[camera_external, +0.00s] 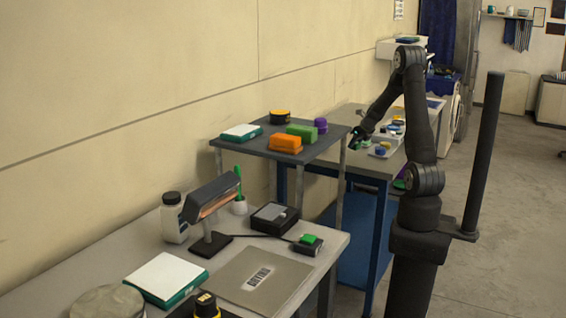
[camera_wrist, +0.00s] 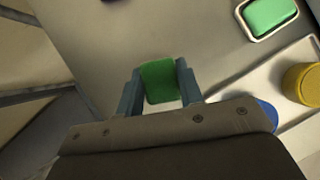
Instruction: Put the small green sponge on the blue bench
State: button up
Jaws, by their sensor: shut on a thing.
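My gripper (camera_external: 358,138) is shut on the small green sponge (camera_external: 354,143). In the wrist view the sponge (camera_wrist: 159,81) sits between the two blue-grey fingers (camera_wrist: 158,90). The blue bench has a grey top (camera_external: 372,167) and blue legs. My gripper holds the sponge above the left part of this bench top. In the wrist view a bare stretch of grey surface (camera_wrist: 195,42) lies around and beyond the sponge. The height of the sponge above the surface is hard to tell.
A green block in a white-rimmed dish (camera_wrist: 270,14) and a yellow round item (camera_wrist: 302,84) in a pale tray lie to the right in the wrist view. A dark raised shelf (camera_external: 258,147) with orange and green blocks stands left of my gripper. A cluttered grey table (camera_external: 140,240) is nearer.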

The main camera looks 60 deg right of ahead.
aim_at(355, 149)
jog(key=shift+f, duration=1.35)
jog(key=shift+f, duration=0.15)
jog(key=o, duration=0.9)
jog(key=shift+o, duration=0.2)
jog(key=shift+s+r, duration=0.25)
jog(key=shift+r, duration=0.35)
jog(key=v, duration=1.1)
jog(key=shift+a, duration=0.15)
